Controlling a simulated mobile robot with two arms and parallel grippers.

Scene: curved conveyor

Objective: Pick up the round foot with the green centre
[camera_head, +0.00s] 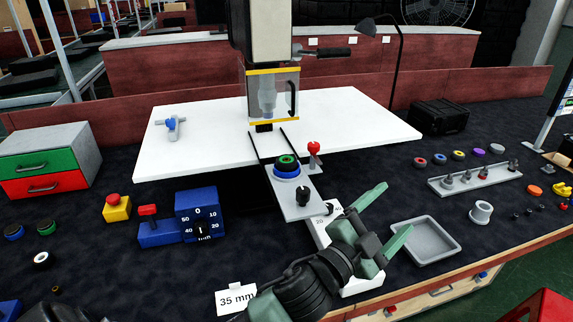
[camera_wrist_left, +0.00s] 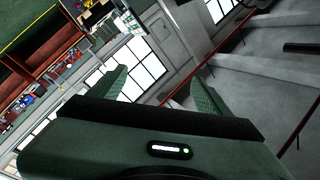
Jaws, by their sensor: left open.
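A round black foot with a green centre (camera_head: 46,228) lies on the dark table top at the far left, in front of the drawer box. Similar round feet with a blue centre (camera_head: 14,232) and a white centre (camera_head: 41,260) lie near it. A green ring with a dark middle (camera_head: 287,161) sits on a blue base on the central fixture. My left gripper (camera_head: 385,217) is open and empty above the front right-centre, far right of the green-centred foot. In the left wrist view its spread fingers (camera_wrist_left: 158,78) show only the room between them. My right gripper is not in view.
A drawer box (camera_head: 45,160) stands behind the feet. A yellow block with a red button (camera_head: 117,207) and a blue dial unit (camera_head: 197,215) lie between them and the fixture. A grey tray (camera_head: 426,240) is right of my gripper. A machine (camera_head: 272,95) stands at the back.

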